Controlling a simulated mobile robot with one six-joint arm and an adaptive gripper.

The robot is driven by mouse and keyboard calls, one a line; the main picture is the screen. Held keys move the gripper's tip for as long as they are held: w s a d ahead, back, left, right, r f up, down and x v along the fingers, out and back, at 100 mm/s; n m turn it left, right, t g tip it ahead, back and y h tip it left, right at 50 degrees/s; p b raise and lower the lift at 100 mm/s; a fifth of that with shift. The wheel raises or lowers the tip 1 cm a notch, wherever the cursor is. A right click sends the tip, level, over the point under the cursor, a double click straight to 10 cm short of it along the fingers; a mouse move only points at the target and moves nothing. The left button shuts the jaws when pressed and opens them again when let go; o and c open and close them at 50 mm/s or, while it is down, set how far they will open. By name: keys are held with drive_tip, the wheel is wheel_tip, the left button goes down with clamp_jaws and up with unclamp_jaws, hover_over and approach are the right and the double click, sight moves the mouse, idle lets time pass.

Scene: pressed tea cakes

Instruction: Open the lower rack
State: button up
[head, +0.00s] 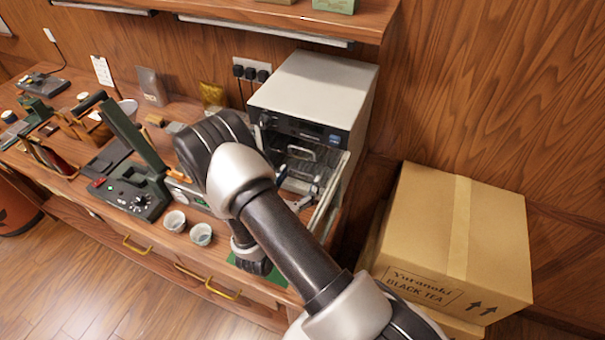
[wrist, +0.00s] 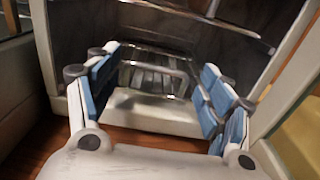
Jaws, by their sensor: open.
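The white oven-like cabinet (head: 312,88) stands on the counter against the wall, with its front open. Inside, metal racks with bar handles show, one above another; an upper handle (head: 301,153) is visible in the head view. In the wrist view, the lower rack (wrist: 152,82) with its bar handle lies between and beyond my fingers. Part of another metal bar (wrist: 205,18) shows above it. My gripper (wrist: 160,66) is open, with blue-padded fingers apart on either side of the handle. Contact with the handle cannot be told. In the head view, my arm hides most of my gripper (head: 297,184).
The open glass door (head: 330,191) with a pale frame stands close to the right of my gripper. A cardboard box (head: 440,240) is right of the counter. Small cups (head: 201,234) and a green press-like device (head: 133,190) are to the left.

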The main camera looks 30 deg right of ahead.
drive_tip(key=shift+x, duration=1.5)
drive_tip(key=shift+a, duration=0.1)
